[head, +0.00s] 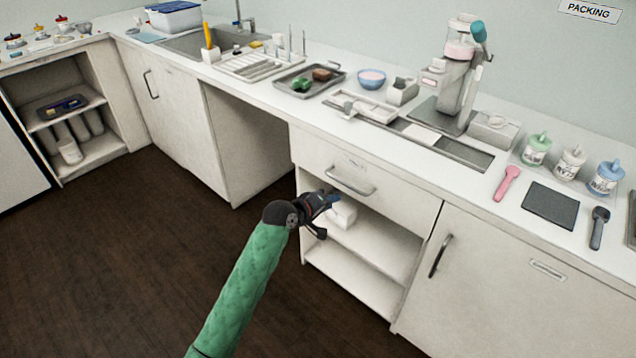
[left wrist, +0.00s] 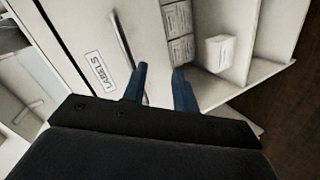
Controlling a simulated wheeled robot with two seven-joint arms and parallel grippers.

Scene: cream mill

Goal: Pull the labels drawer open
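The labels drawer (head: 410,197) is a white front under the counter, flush with the cabinet, with a metal bar handle (head: 350,183). In the left wrist view its front (left wrist: 78,28) carries a LABELS plate (left wrist: 99,70), and the handle (left wrist: 122,38) runs down behind one finger. My left gripper (head: 328,202) is in front of the cabinet, just below and left of the handle in the head view. In the left wrist view its blue fingers (left wrist: 159,72) are apart, with nothing seen gripped. Whether they touch the handle cannot be told. My right gripper is not in view.
Below the drawer is an open shelf (head: 365,248) with a white box (left wrist: 220,53). A cabinet door with a vertical handle (head: 440,256) stands to the right. A knee space (head: 247,140) opens to the left. The dark floor (head: 120,265) in front is clear.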

